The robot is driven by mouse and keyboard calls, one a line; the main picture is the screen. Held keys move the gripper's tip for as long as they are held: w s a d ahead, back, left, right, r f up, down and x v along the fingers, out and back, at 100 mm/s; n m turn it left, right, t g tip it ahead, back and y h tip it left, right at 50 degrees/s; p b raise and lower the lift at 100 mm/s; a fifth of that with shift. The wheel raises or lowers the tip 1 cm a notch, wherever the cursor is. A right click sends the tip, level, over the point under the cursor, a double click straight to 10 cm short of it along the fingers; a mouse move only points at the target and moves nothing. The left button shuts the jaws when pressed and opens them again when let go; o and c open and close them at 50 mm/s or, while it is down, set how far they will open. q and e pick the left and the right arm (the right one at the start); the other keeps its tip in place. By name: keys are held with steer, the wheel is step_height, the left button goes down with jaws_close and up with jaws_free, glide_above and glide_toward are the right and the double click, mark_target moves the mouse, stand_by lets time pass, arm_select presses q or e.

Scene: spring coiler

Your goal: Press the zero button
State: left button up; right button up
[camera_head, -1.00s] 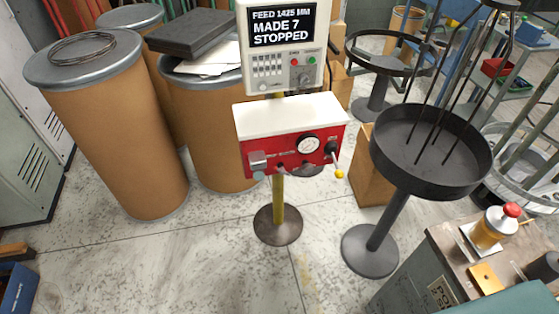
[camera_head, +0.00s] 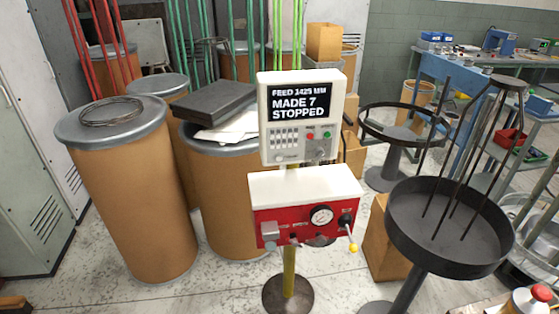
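The control box (camera_head: 264,128) is a pale panel on a yellow post (camera_head: 289,283). Its dark screen (camera_head: 300,102) reads "FEED 1425 MM, MADE 7, STOPPED". Below the screen are a small keypad (camera_head: 285,139), a red button (camera_head: 310,136), a green button (camera_head: 327,135) and a dark knob. The button labels are too small to read, so I cannot tell which one is the zero button. A red and white box (camera_head: 305,188) with a gauge (camera_head: 321,216) and a yellow-tipped lever (camera_head: 351,240) sits under the panel. Neither gripper is in view.
Tall brown drums (camera_head: 130,190) stand at the left, one behind the panel bearing a black case (camera_head: 215,108) and papers. A black round tray on a stand (camera_head: 445,228) is at the right. A red-capped bottle (camera_head: 530,303) shows at the lower right. Pale floor lies in front.

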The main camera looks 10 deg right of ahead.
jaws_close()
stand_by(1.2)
